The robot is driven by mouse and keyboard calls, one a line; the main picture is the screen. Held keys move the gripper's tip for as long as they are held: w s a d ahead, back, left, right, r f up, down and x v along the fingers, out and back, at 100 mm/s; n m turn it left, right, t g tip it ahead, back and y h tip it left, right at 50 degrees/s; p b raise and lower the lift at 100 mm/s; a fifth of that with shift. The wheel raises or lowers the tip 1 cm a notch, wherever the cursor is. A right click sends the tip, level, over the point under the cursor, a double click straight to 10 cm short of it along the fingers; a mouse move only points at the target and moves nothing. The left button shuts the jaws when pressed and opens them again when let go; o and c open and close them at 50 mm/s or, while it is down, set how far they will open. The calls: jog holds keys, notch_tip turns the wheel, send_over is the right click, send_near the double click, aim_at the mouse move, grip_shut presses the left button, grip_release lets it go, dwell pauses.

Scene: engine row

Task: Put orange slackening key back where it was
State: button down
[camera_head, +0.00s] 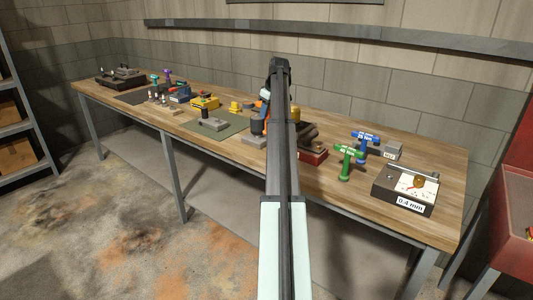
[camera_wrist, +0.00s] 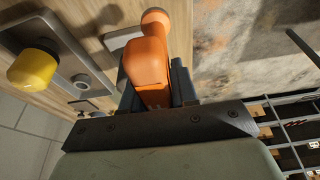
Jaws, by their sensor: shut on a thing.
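The orange key (camera_wrist: 148,62) fills the middle of the wrist view. My gripper (camera_wrist: 155,88) is shut on it, with dark fingers on either side. The key's rounded orange end points away from the gripper, over the wooden bench top. A light grey piece shows beside it, partly hidden by the key. I cannot tell whether the key touches anything below.
A yellow knob (camera_wrist: 33,68) sits on a grey metal plate (camera_wrist: 72,62) near the key. Along the bench (camera_head: 400,225) stand a green-handled key (camera_head: 346,160), a blue-handled key (camera_head: 363,143), a gauge box marked 0.4 mm (camera_head: 405,190) and a green mat (camera_head: 232,122). A wall is behind.

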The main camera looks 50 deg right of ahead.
jog(key=shift+w+a+f, duration=0.15)
jog(key=shift+f, duration=4.75)
jog(key=shift+f, duration=0.2)
jog(key=c, duration=0.9)
grip_release()
jog(key=shift+o, duration=0.2)
jog(key=v, duration=1.2)
jog(key=shift+r, duration=0.15)
